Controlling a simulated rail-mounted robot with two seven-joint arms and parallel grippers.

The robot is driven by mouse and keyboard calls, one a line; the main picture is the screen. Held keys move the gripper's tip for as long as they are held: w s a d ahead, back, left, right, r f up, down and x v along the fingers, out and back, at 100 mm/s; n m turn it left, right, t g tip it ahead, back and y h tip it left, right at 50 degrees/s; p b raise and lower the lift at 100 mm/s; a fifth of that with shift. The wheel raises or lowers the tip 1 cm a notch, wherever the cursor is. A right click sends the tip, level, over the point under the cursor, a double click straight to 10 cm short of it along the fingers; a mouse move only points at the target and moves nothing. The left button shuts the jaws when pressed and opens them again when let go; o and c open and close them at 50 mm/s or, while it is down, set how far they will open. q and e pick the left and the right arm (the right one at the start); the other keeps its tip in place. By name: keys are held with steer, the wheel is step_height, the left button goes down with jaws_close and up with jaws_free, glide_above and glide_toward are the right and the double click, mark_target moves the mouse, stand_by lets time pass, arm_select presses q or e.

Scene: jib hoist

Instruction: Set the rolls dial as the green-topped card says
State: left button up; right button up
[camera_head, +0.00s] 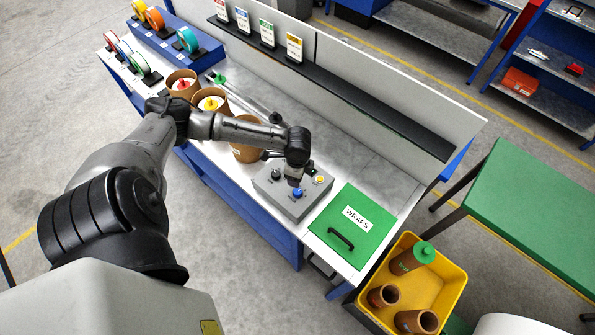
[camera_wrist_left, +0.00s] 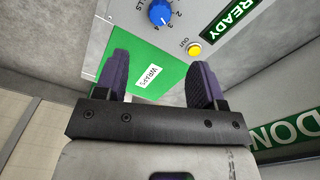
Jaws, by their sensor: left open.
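The rolls dial is a blue knob (camera_wrist_left: 160,12) at the top of the left wrist view, on a grey panel with the numbers 2, 3 and 4 beside it. I cannot tell which number its pointer marks. It also shows in the head view (camera_head: 297,193) on the grey control box (camera_head: 283,206). My left gripper (camera_wrist_left: 160,62) is open and empty, and in the head view it hangs close above the dial (camera_head: 295,181). The green-topped card (camera_head: 267,33) appears to be the third on the rear ledge; its text is too small to read. My right gripper is out of view.
A yellow OUT button (camera_wrist_left: 194,50), a READY sign (camera_wrist_left: 232,22) and a black knob (camera_head: 276,174) are near the dial. The green WRAPS lid (camera_head: 345,238) lies right of the box. Brown tubs (camera_head: 182,88) stand left. A yellow crate (camera_head: 452,283) holds brown rolls.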

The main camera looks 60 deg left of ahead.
arm_select(q)
steer(key=shift+r, duration=0.75)
